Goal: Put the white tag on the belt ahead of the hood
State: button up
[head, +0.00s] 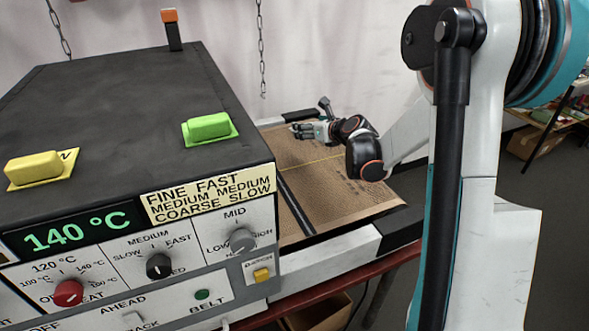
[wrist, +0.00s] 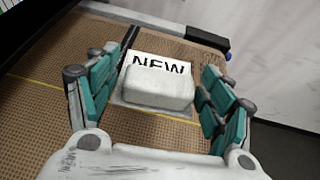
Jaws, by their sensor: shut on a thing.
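The white tag (wrist: 157,88), a pale block on a flat plate lettered NEW, is between my gripper's teal-padded fingers in the wrist view. My gripper (wrist: 160,66) is shut on it, over the brown mesh belt (wrist: 40,112). In the head view my gripper (head: 314,130) is low over the far part of the belt (head: 350,195), right of the hood (head: 90,95). The tag is not clearly distinguishable there. I cannot tell whether the tag touches the belt. A thin yellow line crosses the belt.
A yellow tag (head: 40,167) and a green tag (head: 209,129) sit on top of the hood. The control panel (head: 150,265) faces me, with 140 °C on its display. A dark bar (head: 295,202) lies along the belt beside the hood. The belt's near part is clear.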

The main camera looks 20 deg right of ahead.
notch_tip(320, 180, up, 3)
jog(key=m+h, duration=0.1)
send_over(324, 164)
notch_tip(324, 164, down, 19)
jog(key=b, duration=0.7)
jog(key=shift+f, duration=0.2)
jog(key=shift+f, duration=0.15)
jog(key=o, duration=0.9)
jog(key=shift+c, duration=0.2)
jog(key=p+v, duration=0.3)
jog(key=v, duration=0.9)
